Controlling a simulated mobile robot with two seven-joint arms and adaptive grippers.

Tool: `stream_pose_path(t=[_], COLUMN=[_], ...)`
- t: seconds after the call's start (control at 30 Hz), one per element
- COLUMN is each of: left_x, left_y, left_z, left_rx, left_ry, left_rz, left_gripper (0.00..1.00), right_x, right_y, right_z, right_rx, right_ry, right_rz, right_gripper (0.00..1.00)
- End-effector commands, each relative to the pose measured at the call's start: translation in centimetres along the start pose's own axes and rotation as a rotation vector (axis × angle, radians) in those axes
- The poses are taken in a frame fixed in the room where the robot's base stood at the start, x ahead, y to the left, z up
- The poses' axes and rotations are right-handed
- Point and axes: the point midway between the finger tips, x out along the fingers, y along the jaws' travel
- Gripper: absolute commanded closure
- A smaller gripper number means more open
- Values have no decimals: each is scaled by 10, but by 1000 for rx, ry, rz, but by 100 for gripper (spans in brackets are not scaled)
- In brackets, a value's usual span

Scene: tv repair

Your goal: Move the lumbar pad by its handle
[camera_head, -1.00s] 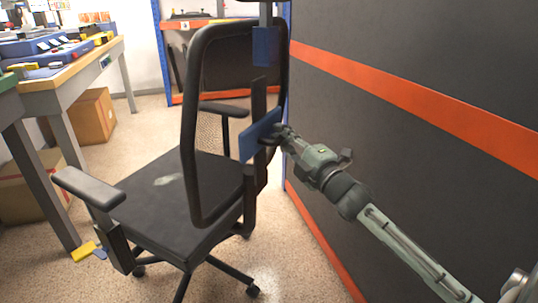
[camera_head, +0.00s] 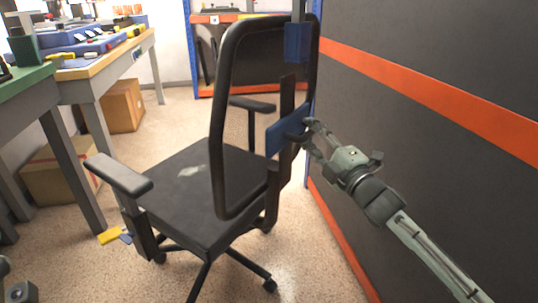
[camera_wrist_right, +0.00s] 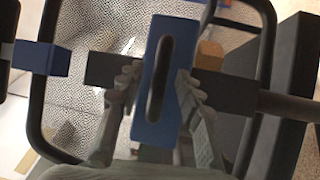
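The lumbar pad (camera_head: 288,130) is a blue piece across the back of a black office chair (camera_head: 212,172). My right gripper (camera_head: 304,137) is at the handle behind the backrest. In the right wrist view its two fingers (camera_wrist_right: 158,92) lie on either side of the handle. A narrow gap seems to show at the left finger, and the right finger overlaps the handle's edge. Contact is hard to judge.
A dark wall panel with an orange stripe (camera_head: 430,98) stands close on the right, beside my right arm. A workbench (camera_head: 82,75) stands on the left, with cardboard boxes (camera_head: 122,105) beneath. The chair's armrest (camera_head: 118,174) projects left.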

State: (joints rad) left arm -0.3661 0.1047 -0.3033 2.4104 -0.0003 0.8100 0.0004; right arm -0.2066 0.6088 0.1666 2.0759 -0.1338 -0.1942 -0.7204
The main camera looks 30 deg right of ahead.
Motion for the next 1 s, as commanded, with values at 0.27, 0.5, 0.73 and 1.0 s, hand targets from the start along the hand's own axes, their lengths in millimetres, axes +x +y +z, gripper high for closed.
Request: stream_pose_path(t=[0.27,0.5,0.73,1.0], left_x=[4,7,9,8], left_y=[0,0,0,0], left_z=[-1,-2,-3,-3], left_rx=[0,0,0,0], left_ry=[0,0,0,0], left_rz=[0,0,0,0], left_gripper=[40,40,40,40], right_x=[-29,-53,-68,-68], right_y=[0,0,0,0], right_z=[0,0,0,0], right_rx=[0,1,-1,-1], right_ry=[-1,-1,0,0], right_rz=[-2,-3,-1,0], right_gripper=[64,64,64,64])
